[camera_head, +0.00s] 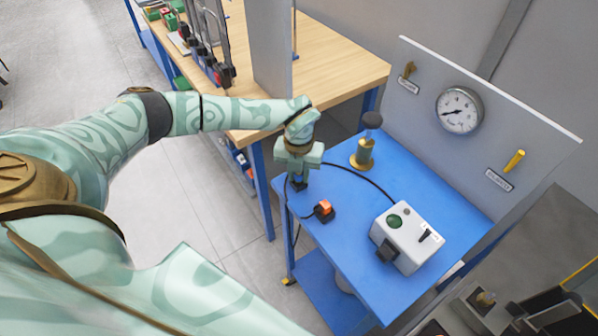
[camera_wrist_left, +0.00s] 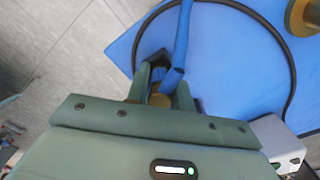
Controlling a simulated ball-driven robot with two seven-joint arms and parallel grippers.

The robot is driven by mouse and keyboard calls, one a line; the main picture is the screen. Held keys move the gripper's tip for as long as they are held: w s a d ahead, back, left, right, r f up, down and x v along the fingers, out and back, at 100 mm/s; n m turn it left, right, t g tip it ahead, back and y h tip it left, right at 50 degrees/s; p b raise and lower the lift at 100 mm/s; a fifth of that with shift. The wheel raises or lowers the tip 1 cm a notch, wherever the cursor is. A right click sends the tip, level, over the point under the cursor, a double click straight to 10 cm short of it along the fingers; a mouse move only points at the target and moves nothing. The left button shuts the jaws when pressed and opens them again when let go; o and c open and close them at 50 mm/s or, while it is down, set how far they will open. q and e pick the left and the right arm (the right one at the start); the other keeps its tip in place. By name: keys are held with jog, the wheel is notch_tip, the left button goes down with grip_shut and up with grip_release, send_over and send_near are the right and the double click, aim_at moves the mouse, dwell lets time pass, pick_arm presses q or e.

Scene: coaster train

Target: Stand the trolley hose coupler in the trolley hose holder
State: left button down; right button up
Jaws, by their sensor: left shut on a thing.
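My left gripper (camera_head: 298,170) is shut on the trolley hose coupler, above the near left corner of the blue trolley. In the left wrist view its brass-coloured end (camera_wrist_left: 160,101) shows between the fingers, with a blue strip beside it. The coupler's lower part is dark and small below the fingers in the head view (camera_head: 298,184). A black hose runs close to the gripper and curves across the trolley. I cannot clearly identify the trolley hose holder; a small black and orange block (camera_head: 324,210) sits on the trolley just right of and below the gripper. My right gripper is not in view.
The blue trolley top (camera_head: 345,190) carries a brass post with a black knob (camera_head: 364,152) and a white control box (camera_head: 408,238). A grey panel with a gauge (camera_head: 460,110) stands behind. A wooden bench (camera_head: 335,70) adjoins at the back left.

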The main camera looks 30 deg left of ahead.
pick_arm(q)
jog(key=shift+r, duration=0.1)
jog(key=shift+r+p, duration=1.3)
jog(key=shift+r, duration=0.05)
